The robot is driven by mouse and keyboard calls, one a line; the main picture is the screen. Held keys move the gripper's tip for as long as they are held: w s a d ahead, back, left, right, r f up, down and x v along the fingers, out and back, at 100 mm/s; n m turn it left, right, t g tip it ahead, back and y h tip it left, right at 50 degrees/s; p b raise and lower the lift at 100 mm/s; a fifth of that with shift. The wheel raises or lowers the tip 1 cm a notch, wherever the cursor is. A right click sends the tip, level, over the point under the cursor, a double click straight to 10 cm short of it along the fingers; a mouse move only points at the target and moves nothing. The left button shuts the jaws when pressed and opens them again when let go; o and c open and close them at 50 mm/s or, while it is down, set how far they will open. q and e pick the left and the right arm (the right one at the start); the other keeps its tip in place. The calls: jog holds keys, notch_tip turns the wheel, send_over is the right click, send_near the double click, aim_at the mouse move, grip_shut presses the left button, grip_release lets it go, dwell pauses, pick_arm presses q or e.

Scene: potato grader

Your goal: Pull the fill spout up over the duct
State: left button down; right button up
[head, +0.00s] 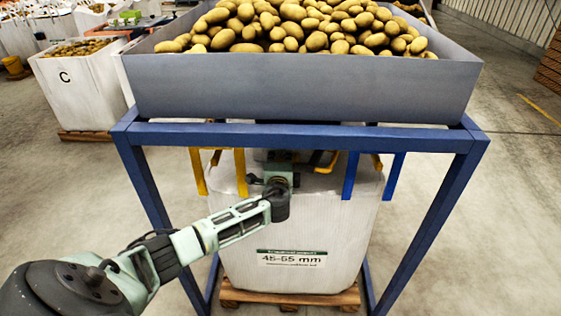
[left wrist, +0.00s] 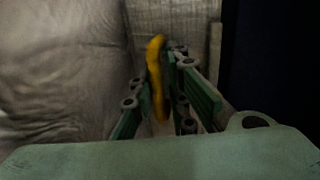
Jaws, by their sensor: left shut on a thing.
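My left gripper (head: 278,168) reaches under the grader's blue frame, above the white bulk bag. In the left wrist view, its green fingers (left wrist: 168,75) are closed on a narrow yellow strap (left wrist: 156,60). Pale fabric or a pale panel shows behind the strap, and I cannot tell whether it is the fill spout. The white bag (head: 318,220), labelled 45-55 mm, stands upright under the frame; wrinkled pale fabric (left wrist: 60,75) fills the left of the wrist view. The duct and most of the spout are hidden behind the frame's crossbar and my gripper. My right gripper is not in view.
The hopper (head: 300,88), heaped with potatoes, sits above on the blue frame (head: 300,136). Its legs stand on both sides of the bag. Yellow (head: 240,173) and blue (head: 350,176) straps hang at the bag's corners. A pallet (head: 290,297) lies below. Another bag (head: 78,90) stands back left.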

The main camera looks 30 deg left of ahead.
pick_arm(q)
notch_tip(320, 180, up, 7)
jog(key=p, duration=0.5)
jog(key=shift+d+p, duration=0.1)
jog(key=shift+p, duration=0.3)
jog(key=c, duration=1.8)
grip_release()
jog(key=v, duration=1.2)
